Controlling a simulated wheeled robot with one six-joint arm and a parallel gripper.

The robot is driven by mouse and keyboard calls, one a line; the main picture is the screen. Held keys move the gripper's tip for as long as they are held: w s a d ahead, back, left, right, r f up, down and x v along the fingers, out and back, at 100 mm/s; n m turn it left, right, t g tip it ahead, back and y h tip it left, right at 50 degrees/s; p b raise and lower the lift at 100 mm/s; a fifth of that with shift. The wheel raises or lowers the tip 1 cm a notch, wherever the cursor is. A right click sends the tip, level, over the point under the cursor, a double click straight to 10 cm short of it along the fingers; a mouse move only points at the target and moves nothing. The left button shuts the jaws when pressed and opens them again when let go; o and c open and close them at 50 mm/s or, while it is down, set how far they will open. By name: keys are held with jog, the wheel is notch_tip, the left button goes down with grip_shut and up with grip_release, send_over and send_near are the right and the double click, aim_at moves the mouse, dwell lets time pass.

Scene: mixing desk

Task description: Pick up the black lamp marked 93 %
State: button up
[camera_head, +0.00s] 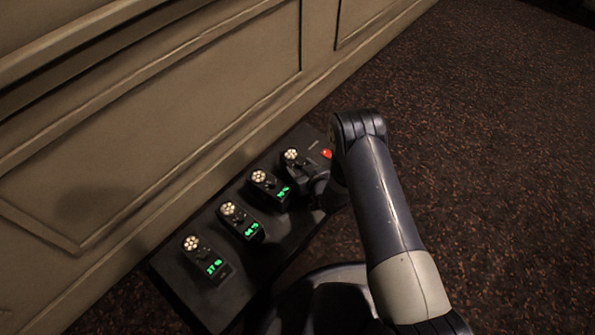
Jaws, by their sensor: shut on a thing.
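Several black lamps, each with a round cluster of pale bulbs, stand in a row on a black board (180,289). The lamp at the far right (292,157) is at my gripper (308,178), which is shut on it. The gripper and wrist cover most of that lamp's body, and no display on it shows, so I cannot read its mark. I cannot tell whether it is clear of the board. The other lamps show green displays: one seems to read 37 % (208,260), one about 64 % (241,222), and one in the seventies (269,188).
A red button or light (326,154) sits at the board's right end, close to my arm. A panelled beige wall (150,110) runs right behind the board. The dark speckled carpet (490,130) to the right is clear.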

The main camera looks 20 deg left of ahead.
grip_shut()
jog(key=shift+r, duration=0.2)
